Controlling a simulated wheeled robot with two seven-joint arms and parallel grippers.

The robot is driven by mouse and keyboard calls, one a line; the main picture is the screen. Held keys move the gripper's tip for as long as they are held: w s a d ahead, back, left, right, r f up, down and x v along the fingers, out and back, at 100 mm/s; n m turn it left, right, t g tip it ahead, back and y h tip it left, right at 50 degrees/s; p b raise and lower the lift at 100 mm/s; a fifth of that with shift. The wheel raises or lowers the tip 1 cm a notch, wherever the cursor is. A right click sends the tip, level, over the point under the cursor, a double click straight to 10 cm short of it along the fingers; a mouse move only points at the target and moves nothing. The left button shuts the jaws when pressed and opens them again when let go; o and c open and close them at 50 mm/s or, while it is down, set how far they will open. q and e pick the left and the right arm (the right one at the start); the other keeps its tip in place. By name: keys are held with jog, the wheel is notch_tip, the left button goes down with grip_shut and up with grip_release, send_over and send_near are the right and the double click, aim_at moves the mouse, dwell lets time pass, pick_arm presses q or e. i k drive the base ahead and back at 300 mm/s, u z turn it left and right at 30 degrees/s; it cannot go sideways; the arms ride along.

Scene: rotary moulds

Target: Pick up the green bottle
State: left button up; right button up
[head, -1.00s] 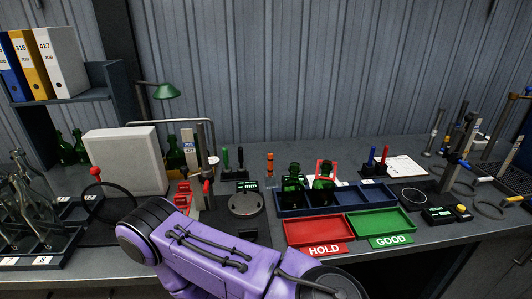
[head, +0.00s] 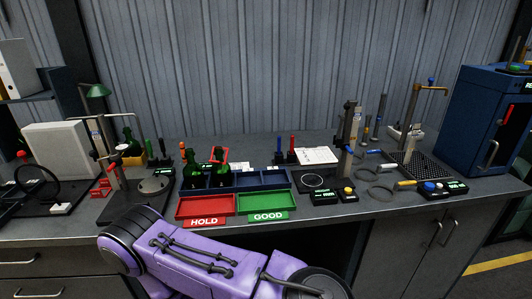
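Two dark green bottles stand upright side by side in the left part of a blue compartment tray (head: 262,180) on the bench. One is the left bottle (head: 194,176); the other is the right bottle (head: 219,174), with a red square frame (head: 228,152) around or behind its neck; I cannot tell which. Another green bottle (head: 128,136) stands further back at the left, partly hidden by stands. A purple arm of mine crosses the bottom of the view, in front of the bench. Neither gripper is in view.
A red HOLD tray (head: 206,216) and a green GOOD tray (head: 266,211) lie in front of the blue tray. A gauge stand (head: 348,140) and rings are to the right. A blue cabinet (head: 490,110) stands at the far right. A white box (head: 60,150) is at the left.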

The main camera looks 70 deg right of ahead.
aim_at(221, 176)
jog(key=k, duration=0.35)
jog(key=z, duration=0.95)
